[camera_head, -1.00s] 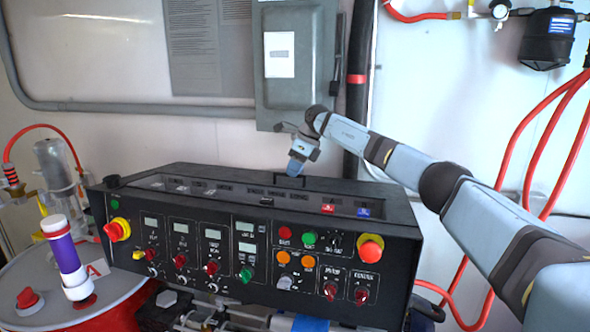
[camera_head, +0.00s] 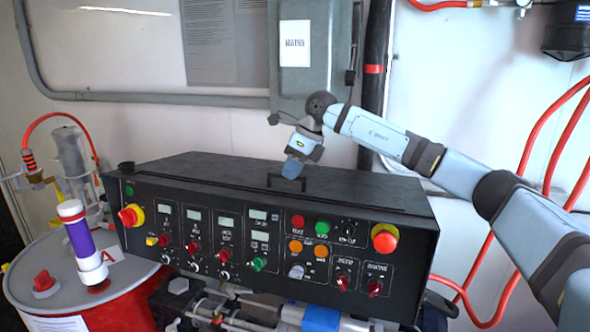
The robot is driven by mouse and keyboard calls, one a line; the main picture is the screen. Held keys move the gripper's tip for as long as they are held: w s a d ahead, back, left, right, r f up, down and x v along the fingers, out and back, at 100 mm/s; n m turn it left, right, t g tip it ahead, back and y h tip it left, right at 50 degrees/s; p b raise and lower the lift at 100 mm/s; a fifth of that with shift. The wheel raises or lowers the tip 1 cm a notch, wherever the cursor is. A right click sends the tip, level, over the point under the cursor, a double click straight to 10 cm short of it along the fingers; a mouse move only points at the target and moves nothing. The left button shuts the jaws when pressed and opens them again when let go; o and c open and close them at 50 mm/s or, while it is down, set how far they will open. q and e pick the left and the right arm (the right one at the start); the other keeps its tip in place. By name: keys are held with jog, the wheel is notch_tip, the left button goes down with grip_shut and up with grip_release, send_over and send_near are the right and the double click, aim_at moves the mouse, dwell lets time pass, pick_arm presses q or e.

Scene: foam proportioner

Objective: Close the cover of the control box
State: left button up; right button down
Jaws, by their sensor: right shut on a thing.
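The control box (camera_head: 271,240) is a long black console with a front panel of knobs, buttons and small displays. Its black cover (camera_head: 215,170) lies over the top, flat or nearly flat; I cannot tell whether a thin gap is left at its edge. A dark handle (camera_head: 272,180) stands on the cover near its front edge. My right gripper (camera_head: 292,170) is at this handle from above, shut on it; its fingertips partly hide the handle. My left gripper is not in view.
A grey electrical box (camera_head: 312,60) hangs on the wall behind my right gripper. A red drum (camera_head: 110,300) stands at the left with a purple and white tube (camera_head: 82,240) on it. Red hoses (camera_head: 545,165) hang at the right. A red emergency button (camera_head: 384,238) sticks out from the panel.

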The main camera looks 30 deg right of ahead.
jog(key=shift+a+f, duration=0.1)
jog(key=shift+a, duration=0.05)
jog(key=c, duration=1.5)
grip_release()
jog(key=o, duration=0.3)
jog(key=shift+s, duration=0.1)
jog(key=shift+a+r, duration=0.15)
jog(key=shift+r, duration=0.05)
jog(key=shift+d+r, duration=0.4)
jog(key=shift+r, duration=0.05)
jog(key=b+v, duration=0.2)
jog(key=v, duration=1)
jog(key=shift+s+r, duration=0.25)
jog(key=shift+r, duration=0.15)
